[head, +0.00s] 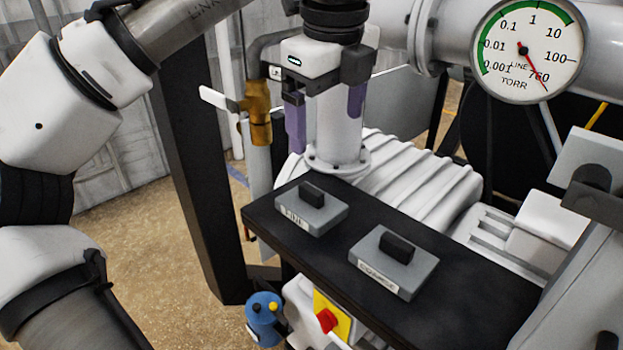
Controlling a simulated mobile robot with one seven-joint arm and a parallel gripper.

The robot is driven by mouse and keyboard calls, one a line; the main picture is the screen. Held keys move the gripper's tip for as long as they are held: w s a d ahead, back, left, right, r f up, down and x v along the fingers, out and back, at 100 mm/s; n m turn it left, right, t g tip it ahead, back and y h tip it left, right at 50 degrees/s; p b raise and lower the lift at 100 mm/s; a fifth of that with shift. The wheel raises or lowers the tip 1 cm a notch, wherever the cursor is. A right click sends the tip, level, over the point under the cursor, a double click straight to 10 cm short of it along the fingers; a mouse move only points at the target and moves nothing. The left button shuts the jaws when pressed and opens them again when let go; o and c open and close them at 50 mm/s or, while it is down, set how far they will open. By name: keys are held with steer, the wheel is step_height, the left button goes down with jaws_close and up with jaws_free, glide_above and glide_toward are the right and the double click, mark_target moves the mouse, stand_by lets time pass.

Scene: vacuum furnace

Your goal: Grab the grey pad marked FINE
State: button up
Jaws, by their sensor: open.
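The grey pad marked FINE (325,217) lies on the left part of a black shelf (456,290). It has a black block handle on top and a white label on its front edge. A similar grey pad (410,278) lies to its right; its label seems to read COARSE. My gripper (326,122) is open and empty, pointing down, above and behind the FINE pad in the picture. Its two purplish fingers stand apart, with a white vertical pipe (338,140) seen between them. Neither pad is hidden.
A brass valve with a white lever (220,100) is left of my gripper. A ribbed white pump body (410,180) lies behind the shelf. A pressure gauge (528,50) is at upper right. A red knob on a yellow plate (328,318) is below the shelf's front edge.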

mark_target(312, 189)
steer(key=shift+g+y, duration=0.4)
steer(key=shift+g, duration=0.1)
steer(key=f, duration=0.2)
steer(key=a+f, duration=0.1)
steer(key=f, duration=0.2)
steer(key=a+f, duration=0.1)
steer(key=f, duration=0.2)
steer(key=shift+s, duration=0.1)
steer(key=shift+w+a+f, duration=0.1)
steer(key=shift+w+f, duration=0.05)
steer(key=shift+f, duration=1.2)
steer(key=shift+w+a+f, duration=0.1)
steer(key=shift+w+f, duration=0.05)
steer(key=shift+f, duration=1.15)
steer(key=c, duration=1.1)
